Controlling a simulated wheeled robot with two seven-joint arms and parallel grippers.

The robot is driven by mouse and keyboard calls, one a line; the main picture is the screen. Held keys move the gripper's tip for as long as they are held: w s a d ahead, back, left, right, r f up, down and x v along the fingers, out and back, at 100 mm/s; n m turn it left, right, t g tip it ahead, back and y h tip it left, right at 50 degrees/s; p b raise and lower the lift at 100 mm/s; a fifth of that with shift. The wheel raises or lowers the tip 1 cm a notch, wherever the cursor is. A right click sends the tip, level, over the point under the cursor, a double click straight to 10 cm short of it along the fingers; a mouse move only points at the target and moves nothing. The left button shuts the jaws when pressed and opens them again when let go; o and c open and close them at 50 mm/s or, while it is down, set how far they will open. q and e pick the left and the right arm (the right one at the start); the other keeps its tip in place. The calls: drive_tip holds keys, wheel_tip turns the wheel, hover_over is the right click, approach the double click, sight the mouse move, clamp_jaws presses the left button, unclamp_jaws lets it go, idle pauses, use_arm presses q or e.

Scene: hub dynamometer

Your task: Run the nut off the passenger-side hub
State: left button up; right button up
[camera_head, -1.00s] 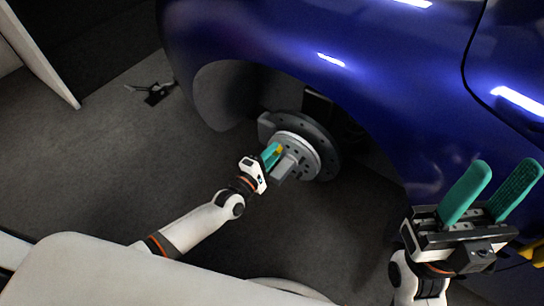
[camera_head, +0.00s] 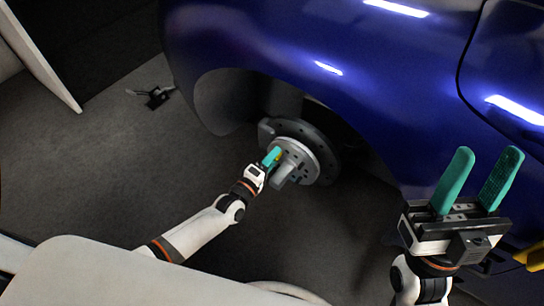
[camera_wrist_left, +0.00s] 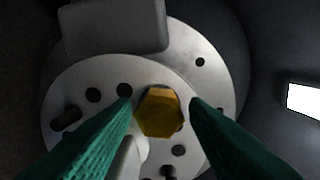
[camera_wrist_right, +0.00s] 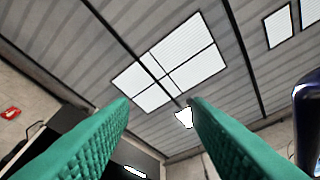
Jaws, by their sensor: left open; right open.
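The hub (camera_head: 300,158) is a round grey metal disc with several holes, set in the wheel arch of the blue car. In the left wrist view the hub face (camera_wrist_left: 75,85) fills the middle. A brass-coloured hex nut (camera_wrist_left: 159,112) sits on it, between my left gripper's green fingers. My left gripper (camera_head: 272,156) is open at the hub; the fingers lie either side of the nut, and I cannot tell whether they touch it. My right gripper (camera_head: 480,178) is open and empty, fingers pointing up, in front of the car's side at the right.
The blue car body (camera_head: 300,50) arches over the hub. A grey caliper block (camera_wrist_left: 115,28) sits at the hub's edge. A small dark object (camera_head: 155,97) lies on the floor at the left. The grey floor (camera_head: 90,180) is otherwise clear there.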

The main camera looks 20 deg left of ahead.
use_arm(q)
drive_tip(key=shift+a+m+p, duration=0.1)
drive_tip(key=shift+m+p, duration=1.5)
drive_tip(key=shift+m, duration=8.2)
use_arm(e)
drive_tip(key=shift+w+a+f+g+h, duration=0.2)
drive_tip(key=shift+w+f+g+h, duration=0.3)
drive_tip(key=shift+w+f+g, duration=0.95)
drive_tip(key=shift+w+a+f+g+h, duration=0.2)
drive_tip(key=shift+w+f+g+h, duration=0.3)
drive_tip(key=shift+w+f+g, duration=0.85)
drive_tip(key=shift+w+a+f+g+h, duration=0.2)
drive_tip(key=shift+w+f+g+h, duration=0.55)
drive_tip(key=shift+w+g, duration=1.15)
drive_tip(key=shift+f+y, duration=0.2)
drive_tip(key=shift+y, duration=0.05)
